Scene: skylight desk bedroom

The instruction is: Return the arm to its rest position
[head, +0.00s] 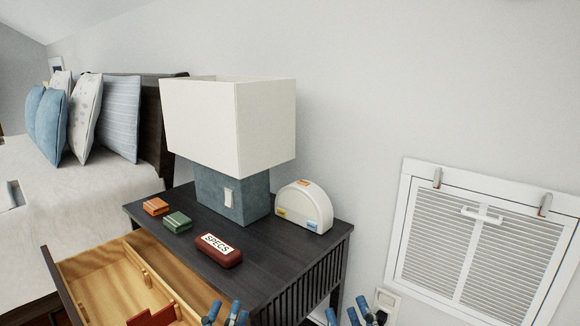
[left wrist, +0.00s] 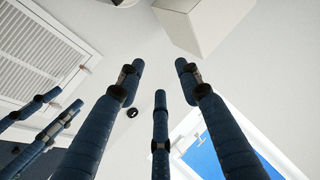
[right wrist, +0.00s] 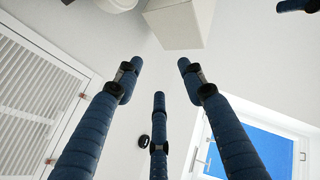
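My left gripper (head: 228,313) shows only its blue fingertips at the bottom edge of the head view, in front of the nightstand and beside the open drawer. In the left wrist view its fingers (left wrist: 160,72) stand apart with nothing between them. My right gripper (head: 358,312) shows at the bottom edge, right of the nightstand and below the wall vent. In the right wrist view its fingers (right wrist: 160,72) are also apart and empty. Both grippers point upward past the lamp shade in the wrist views. Most of both arms is out of view.
A dark nightstand (head: 262,262) holds a lamp (head: 205,125), a white rounded device (head: 305,205), a SPECS case (head: 219,250), an orange box (head: 156,206) and a green box (head: 178,221). Its wooden drawer (head: 105,275) stands open with a red piece (head: 152,316) inside. A bed is left.

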